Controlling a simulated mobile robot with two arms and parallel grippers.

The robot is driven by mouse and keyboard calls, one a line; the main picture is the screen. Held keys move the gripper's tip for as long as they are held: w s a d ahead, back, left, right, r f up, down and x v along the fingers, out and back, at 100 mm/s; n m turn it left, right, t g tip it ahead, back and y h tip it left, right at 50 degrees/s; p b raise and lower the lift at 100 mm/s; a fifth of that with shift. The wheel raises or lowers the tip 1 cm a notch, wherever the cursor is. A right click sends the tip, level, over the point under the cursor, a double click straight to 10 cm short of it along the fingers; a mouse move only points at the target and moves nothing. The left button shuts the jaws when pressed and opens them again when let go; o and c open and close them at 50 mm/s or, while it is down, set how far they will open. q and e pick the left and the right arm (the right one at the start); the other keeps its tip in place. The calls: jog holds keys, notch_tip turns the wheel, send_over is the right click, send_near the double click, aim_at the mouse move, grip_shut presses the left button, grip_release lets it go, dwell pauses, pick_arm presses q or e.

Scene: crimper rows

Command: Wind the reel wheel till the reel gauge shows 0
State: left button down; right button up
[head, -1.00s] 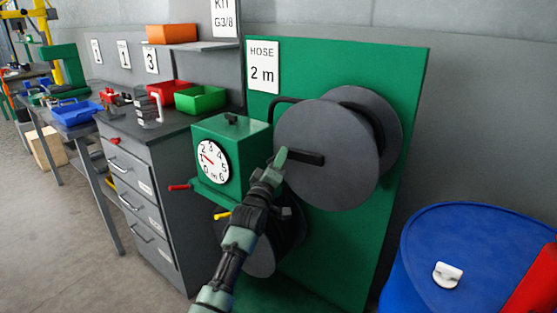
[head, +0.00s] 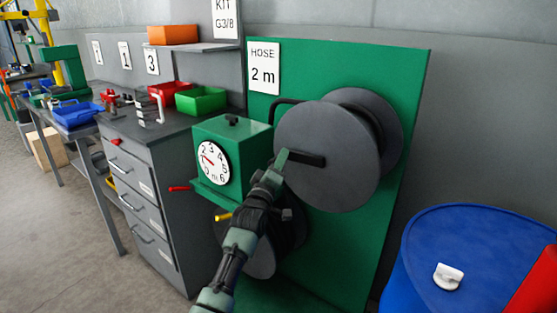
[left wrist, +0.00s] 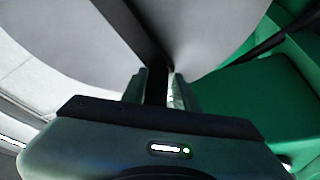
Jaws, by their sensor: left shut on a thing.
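The reel wheel (head: 325,185) is a large dark grey disc on a green panel, with a black crank arm (head: 307,158) across its face. My left gripper (head: 281,160) is at the outer end of this crank arm, left of the disc's middle. It is shut on the black crank, which also shows between the fingers in the left wrist view (left wrist: 157,85). The reel gauge (head: 212,162) is a white dial numbered up to 6 on a green box. Its red needle points to the upper left, around the low numbers; the exact value is too small to read. My right gripper is out of view.
A sign (head: 263,68) reads "HOSE 2 m". A red lever (head: 180,188) and a yellow one (head: 223,217) stick out near the gauge box. A blue drum (head: 425,250) stands at the lower right. A grey drawer cabinet (head: 150,200) stands at the left.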

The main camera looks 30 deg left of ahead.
pick_arm(q)
jog(key=shift+f, duration=0.4)
jog(key=c, duration=1.2)
grip_release()
jog(key=shift+w, duration=0.1)
jog(key=shift+a+f, duration=0.15)
jog(key=shift+a, duration=0.05)
jog(key=shift+r, duration=0.25)
jog(key=shift+f, duration=0.25)
jog(key=f+p+v, duration=0.1)
jog(key=p+v, duration=0.3)
jog(key=v, duration=0.4)
